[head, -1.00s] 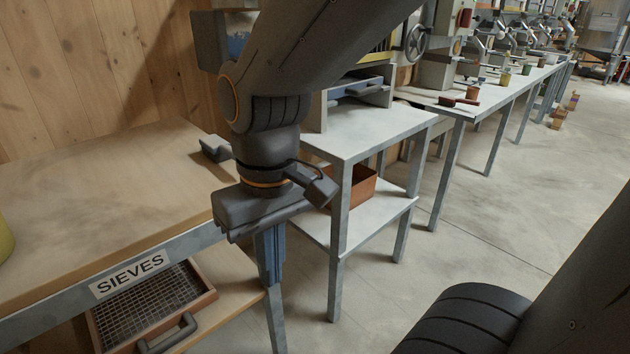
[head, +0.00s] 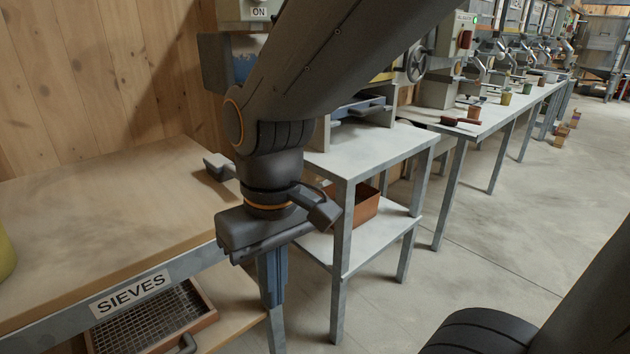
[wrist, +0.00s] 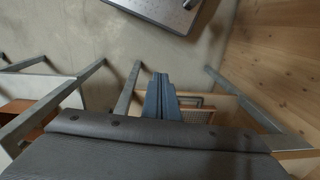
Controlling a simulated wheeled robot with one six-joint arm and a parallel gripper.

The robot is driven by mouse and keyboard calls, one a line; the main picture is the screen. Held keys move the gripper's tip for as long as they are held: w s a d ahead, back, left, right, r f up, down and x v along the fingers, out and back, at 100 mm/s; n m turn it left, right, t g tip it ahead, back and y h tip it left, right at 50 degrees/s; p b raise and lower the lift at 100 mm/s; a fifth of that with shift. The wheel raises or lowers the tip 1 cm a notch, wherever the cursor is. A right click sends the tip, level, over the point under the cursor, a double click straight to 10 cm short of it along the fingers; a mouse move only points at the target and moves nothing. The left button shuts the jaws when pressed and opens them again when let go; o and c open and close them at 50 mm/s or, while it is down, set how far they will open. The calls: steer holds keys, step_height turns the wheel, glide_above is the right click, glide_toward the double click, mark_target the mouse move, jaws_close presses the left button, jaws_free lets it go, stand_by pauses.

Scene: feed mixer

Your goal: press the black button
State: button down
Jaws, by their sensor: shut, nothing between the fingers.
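I cannot make out a black button in either view. A grey box with an ON label (head: 258,12) is cut off by the top edge of the head view, partly behind my arm. My gripper (head: 272,305) points down, with its blue fingers together and empty, in the gap between the wooden bench and the white table. It also shows in the wrist view (wrist: 161,85), fingers shut over the floor and apart from the furniture. The gripper is well below the ON box.
The wooden bench (head: 90,205) labelled SIEVES is at left, with a mesh sieve (head: 150,325) below. The white table (head: 375,155) stands right of my gripper, a brown box (head: 362,205) on its shelf. A grey box with a red button (head: 465,40) is farther back.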

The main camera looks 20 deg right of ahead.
steer(key=w+a+r+m+y+p, duration=0.25)
steer(key=r+m+y+p, duration=0.35)
steer(key=r+m+p, duration=0.3)
steer(key=w+d+r+m+t+y+p, duration=0.1)
steer(key=w+r+m+t+y+p, duration=0.35)
steer(key=w+r+m, duration=0.5)
steer(key=w+d+r+m+t+p, duration=0.75)
steer(key=d+r+m, duration=0.25)
steer(key=d+r, duration=0.3)
steer(key=w+d+r+m+t+h+p, duration=0.1)
steer(key=d+r+m+t+h, duration=0.1)
steer(key=d, duration=0.5)
steer(key=w+d+r+m+t+h+p, duration=0.1)
steer(key=w+d+r+m+t+h, duration=0.1)
steer(key=d+r+m, duration=0.3)
steer(key=d+t+h, duration=0.1)
steer(key=d, duration=0.2)
steer(key=shift+d+p, duration=0.25)
steer(key=shift+p, duration=0.15)
steer(key=shift+r+h, duration=0.1)
steer(key=shift+h, duration=0.15)
